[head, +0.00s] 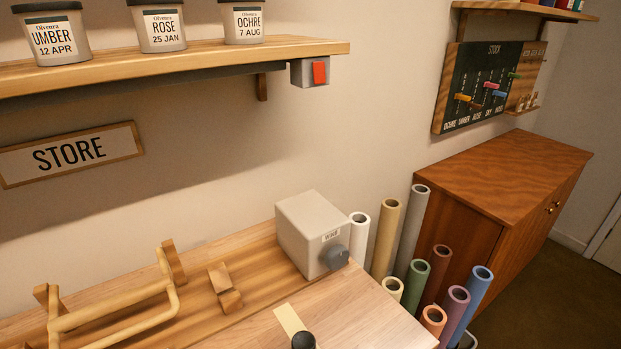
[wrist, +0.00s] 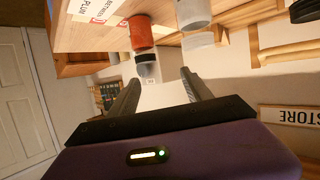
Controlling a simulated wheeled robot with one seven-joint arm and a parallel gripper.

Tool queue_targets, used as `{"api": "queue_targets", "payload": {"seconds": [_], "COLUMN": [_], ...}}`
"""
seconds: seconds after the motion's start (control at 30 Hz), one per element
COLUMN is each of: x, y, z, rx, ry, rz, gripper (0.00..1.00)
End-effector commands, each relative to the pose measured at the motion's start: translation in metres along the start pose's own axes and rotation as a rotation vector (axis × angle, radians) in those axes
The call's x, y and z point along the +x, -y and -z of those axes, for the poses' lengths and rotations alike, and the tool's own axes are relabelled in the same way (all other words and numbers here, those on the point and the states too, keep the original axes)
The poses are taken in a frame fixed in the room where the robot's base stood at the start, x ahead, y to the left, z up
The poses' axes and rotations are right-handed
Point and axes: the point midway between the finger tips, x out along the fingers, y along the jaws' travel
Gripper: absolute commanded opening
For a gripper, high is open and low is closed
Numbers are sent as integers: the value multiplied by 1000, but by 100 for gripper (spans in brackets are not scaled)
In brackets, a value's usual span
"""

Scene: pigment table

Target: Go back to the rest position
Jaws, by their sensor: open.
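My gripper (wrist: 160,77) shows in the wrist view with its two dark fingers spread apart. No object is clearly held between them. The wrist picture is upside down, with the STORE sign (wrist: 288,116) inverted at the right. An orange container (wrist: 143,34) and a pale jar (wrist: 192,13) show near the top, beyond the fingers. A small pale and dark object (wrist: 148,68) appears close to the fingertips in the picture; I cannot tell whether it is near them. My gripper is not visible in the head view.
Below are a grey box with a knob (head: 308,235) and a wooden rack (head: 110,315). Several tubes (head: 388,235) stand before a brown cabinet (head: 500,175).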

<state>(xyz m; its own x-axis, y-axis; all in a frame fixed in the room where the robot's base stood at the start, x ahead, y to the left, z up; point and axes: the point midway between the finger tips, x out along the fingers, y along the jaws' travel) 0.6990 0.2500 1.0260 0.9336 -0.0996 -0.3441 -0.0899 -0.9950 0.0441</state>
Motion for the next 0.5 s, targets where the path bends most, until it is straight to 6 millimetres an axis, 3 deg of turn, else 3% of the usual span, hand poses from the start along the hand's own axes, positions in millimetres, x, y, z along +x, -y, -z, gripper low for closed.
{"api": "queue_targets", "payload": {"seconds": [0.1, 0.23, 0.37, 0.5], "x": [-5, -14, -21, -32], "y": [35, 55, 47, 16], "z": [19, 14, -4, -23], "rx": [-69, -157, -214, -228], "ry": [-74, -142, -198, -250], "rz": [163, 339, 471, 549], "gripper": [58, 58, 58, 58]}}
